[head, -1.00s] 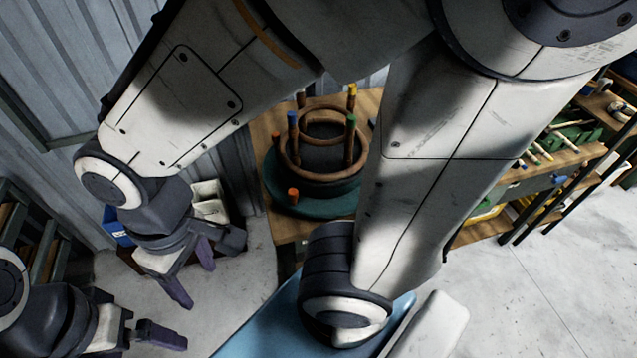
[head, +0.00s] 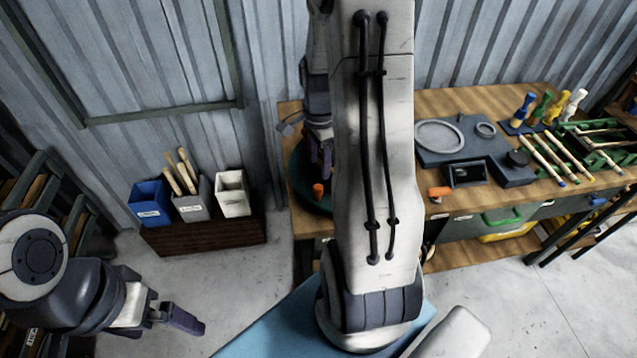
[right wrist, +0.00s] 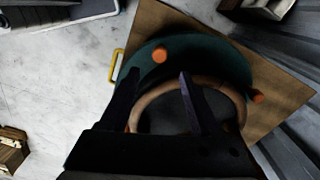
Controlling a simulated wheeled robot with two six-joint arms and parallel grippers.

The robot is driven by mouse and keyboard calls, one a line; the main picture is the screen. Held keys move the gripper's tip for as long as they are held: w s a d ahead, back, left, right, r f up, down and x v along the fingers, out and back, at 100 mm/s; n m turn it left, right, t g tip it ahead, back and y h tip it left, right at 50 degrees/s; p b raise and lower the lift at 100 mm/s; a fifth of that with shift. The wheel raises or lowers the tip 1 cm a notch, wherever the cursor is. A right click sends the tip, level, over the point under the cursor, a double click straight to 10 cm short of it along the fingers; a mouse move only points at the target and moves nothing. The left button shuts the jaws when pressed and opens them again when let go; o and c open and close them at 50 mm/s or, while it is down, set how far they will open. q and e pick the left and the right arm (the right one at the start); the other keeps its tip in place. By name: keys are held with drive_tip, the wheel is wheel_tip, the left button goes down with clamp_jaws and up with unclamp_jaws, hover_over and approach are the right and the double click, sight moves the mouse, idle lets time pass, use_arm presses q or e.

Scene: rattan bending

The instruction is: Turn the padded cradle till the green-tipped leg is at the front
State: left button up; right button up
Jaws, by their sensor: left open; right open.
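The padded cradle's round green base (head: 299,180) shows on the table's left end in the head view, with an orange knob (head: 318,190) at its front. My right arm hides most of the cradle there, and the coloured leg tips, green included, are not visible. In the right wrist view I see the green base (right wrist: 215,58), two orange knobs (right wrist: 160,55) and part of the brown rattan ring (right wrist: 152,103). My right gripper (right wrist: 158,75) is open over the cradle, a finger either side of the nearer knob; contact cannot be told. My left gripper (head: 180,315) is open and empty, far left.
Blue (head: 150,203), grey (head: 192,205) and white (head: 233,195) bins stand left of the table. A corrugated wall is close behind.

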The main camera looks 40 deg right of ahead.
sight(319, 186)
wheel_tip(319, 186, down, 8)
drive_tip(key=shift+f, duration=0.2)
clamp_jaws()
idle(1.5)
